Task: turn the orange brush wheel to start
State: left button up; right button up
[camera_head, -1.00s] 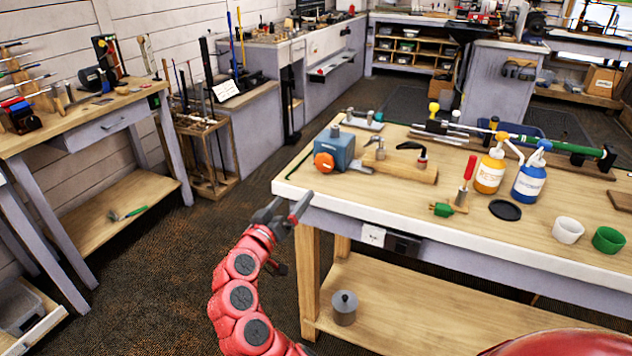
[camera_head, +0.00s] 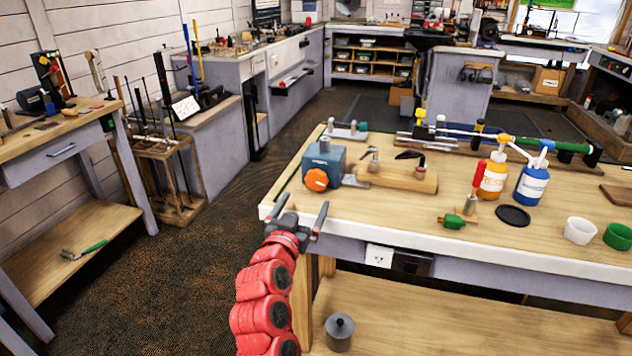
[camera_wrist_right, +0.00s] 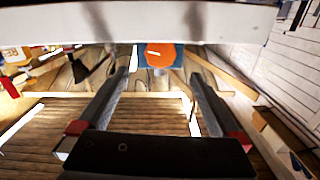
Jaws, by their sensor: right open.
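The orange brush wheel (camera_head: 316,180) is on the front of a blue box-shaped machine (camera_head: 325,158) near the left front corner of the workbench. My right gripper (camera_head: 302,207) is open and empty, at the bench's front edge, in front of and a little left of the wheel, apart from it. In the right wrist view the orange wheel (camera_wrist_right: 160,55) shows beyond and between the two spread fingers of my right gripper (camera_wrist_right: 159,77), with part of the blue machine (camera_wrist_right: 178,62) around it. My left gripper is not in view.
A wooden block with clamps (camera_head: 400,176) stands right of the machine. The blue bottle (camera_head: 531,184), orange bottle (camera_head: 492,180), black disc (camera_head: 513,215) and white cup (camera_head: 579,231) are farther right. The bench's front edge (camera_head: 440,240) is close to my gripper. The floor at left is open.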

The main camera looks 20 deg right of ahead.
aim_at(316, 180)
jog(key=x, duration=0.8)
jog(key=shift+w+d+r+p, duration=0.1)
jog(key=shift+w+r+p, duration=0.05)
jog(key=shift+p, duration=0.15)
jog(key=shift+w+d, duration=0.25)
jog(key=shift+w, duration=0.2)
jog(key=c, duration=1.3)
jog(key=shift+c, duration=0.2)
